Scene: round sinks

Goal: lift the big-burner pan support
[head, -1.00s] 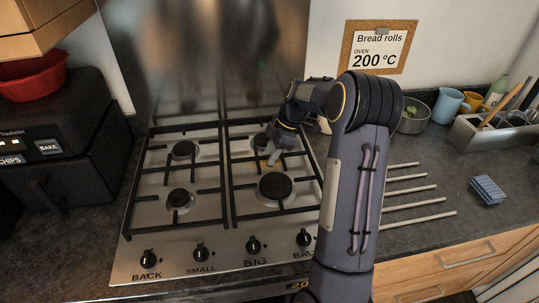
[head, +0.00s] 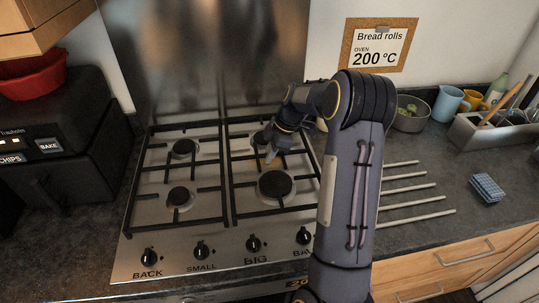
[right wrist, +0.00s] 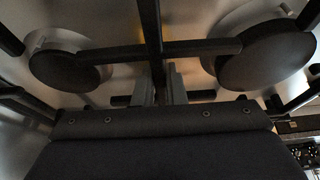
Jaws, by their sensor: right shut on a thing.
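The big-burner pan support (head: 233,190) is the black grate over the right half of the steel hob. The big burner (head: 275,184) is the large black cap at its front. My right gripper (head: 269,157) points down behind this burner. In the right wrist view its two fingers (right wrist: 159,88) are shut around a black bar of the support (right wrist: 152,25). I cannot tell any clear gap between the support and the hob. My right forearm covers part of the hob's right edge. My left gripper is not in view.
A second black pan support (head: 180,224) covers the left burners. Knobs (head: 253,243) line the hob's front. A black oven (head: 65,140) stands left. On the right are rods (head: 410,187), a pot (head: 412,118), mugs (head: 447,104), a utensil holder (head: 490,135) and a blue cloth (head: 487,188).

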